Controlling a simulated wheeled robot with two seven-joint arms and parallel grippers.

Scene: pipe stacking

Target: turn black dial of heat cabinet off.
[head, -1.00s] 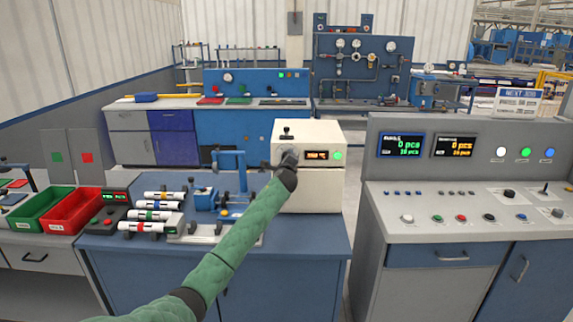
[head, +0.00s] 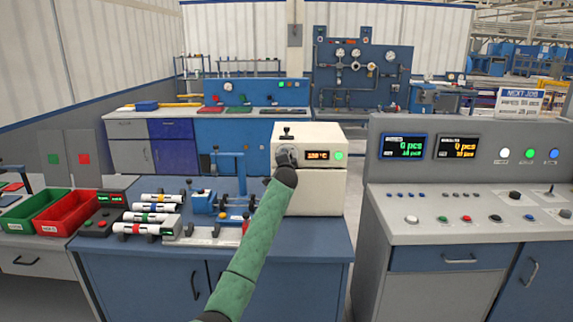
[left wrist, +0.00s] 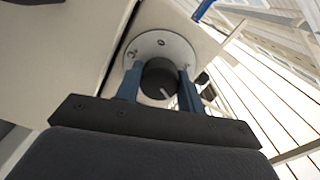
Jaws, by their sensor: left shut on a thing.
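The heat cabinet (head: 318,195) is a cream-white box at the back right of the blue workbench, with a lit orange display (head: 317,156) and a lit green light (head: 339,156) on its front. In the left wrist view, the black dial (left wrist: 158,76) sits on a round pale plate (left wrist: 176,47) and has a short white pointer mark. My left gripper (head: 286,158) is at the upper left of the cabinet's front and hides the dial in the head view. Its two blue fingers (left wrist: 158,88) are shut on the dial's sides. My right gripper is not in view.
Left on the bench are striped pipes (head: 150,217), a blue clamp fixture (head: 205,201), and red (head: 66,214) and green bins. A grey control console (head: 480,215) stands to the right, across a narrow gap.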

